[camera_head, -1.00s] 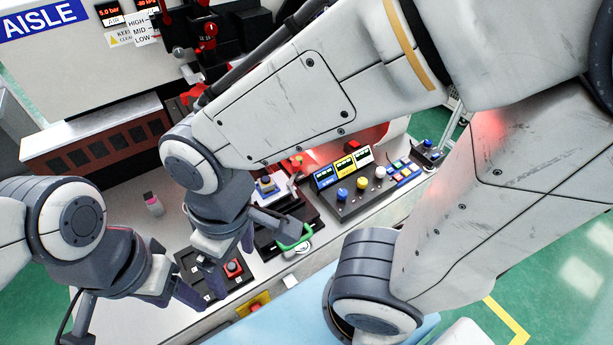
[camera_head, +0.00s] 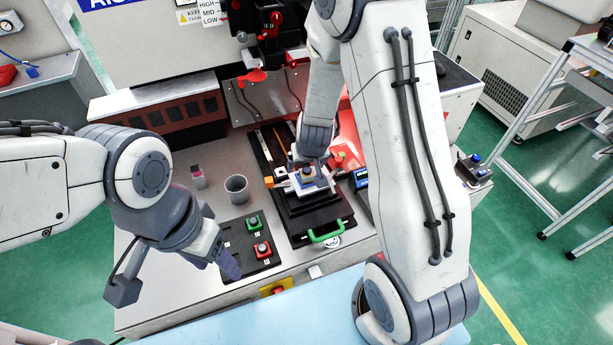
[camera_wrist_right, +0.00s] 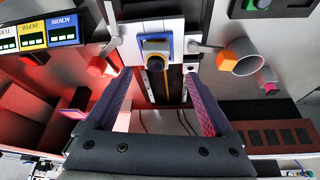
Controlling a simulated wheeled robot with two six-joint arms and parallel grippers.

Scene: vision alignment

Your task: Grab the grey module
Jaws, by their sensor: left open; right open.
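A small module with a grey top (camera_head: 308,172) sits in a blue and yellow seat on a white block, on the black slide fixture (camera_head: 312,222). The right wrist view shows its dark grey top (camera_wrist_right: 155,46) with the blue frame around it. My right gripper (camera_wrist_right: 157,103) is open and empty, its purple fingers apart, with the module ahead of and between the fingertips, not touching. In the head view the right arm partly hides this gripper. My left gripper (camera_head: 228,262) hangs beside the button box (camera_head: 237,236), with one purple finger showing clearly.
A metal cup (camera_head: 236,188) and a small pink-topped bottle (camera_head: 198,176) stand left of the fixture. A green handle (camera_head: 326,232) is at the fixture's front. Clamp levers flank the module in the wrist view, with an orange block (camera_wrist_right: 227,60) beside it.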

